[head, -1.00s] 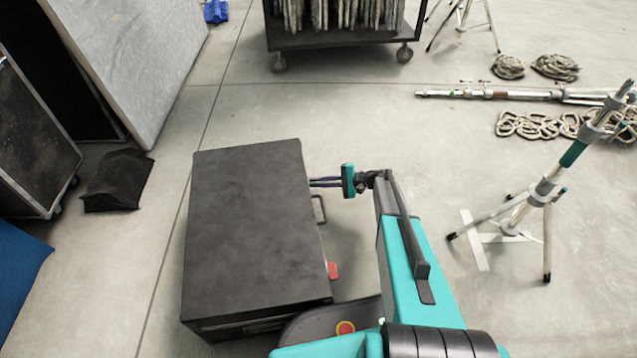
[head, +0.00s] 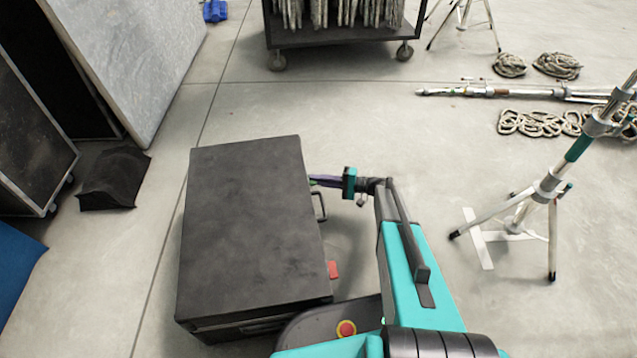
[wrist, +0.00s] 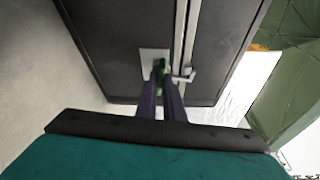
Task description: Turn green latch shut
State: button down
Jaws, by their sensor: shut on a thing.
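A black case (head: 255,230) stands on the floor, with its right side facing my arm. The green latch (wrist: 160,72) shows in the wrist view on a pale plate (wrist: 150,60) beside the case's metal seam. A sliver of green (head: 314,181) also shows at the case's side in the head view. My gripper (wrist: 160,85) reaches the case side, and its two dark purple fingers are closed on the green latch. The fingers partly hide the latch, so its exact angle is hard to tell. My gripper also shows in the head view (head: 322,181).
A red latch (head: 333,269) and a handle (head: 319,206) are on the same case side. A tripod stand (head: 540,200) is at right, with coiled ropes (head: 540,124) behind. A wheeled cart (head: 340,35) stands at the back. Floor between case and stand is clear.

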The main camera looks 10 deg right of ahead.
jog(key=shift+f+n+y+b, duration=0.1)
jog(key=shift+n+y+b, duration=0.2)
jog(key=shift+n+b, duration=0.35)
jog(key=shift+n, duration=0.25)
jog(key=c, duration=1.9)
grip_release()
jog(key=shift+o, duration=0.2)
jog(key=shift+s+d, duration=0.1)
jog(key=shift+d, duration=0.05)
jog(key=p+v, duration=0.5)
jog(key=v, duration=0.8)
jog(key=shift+s+d, duration=0.2)
jog(key=shift+f, duration=0.1)
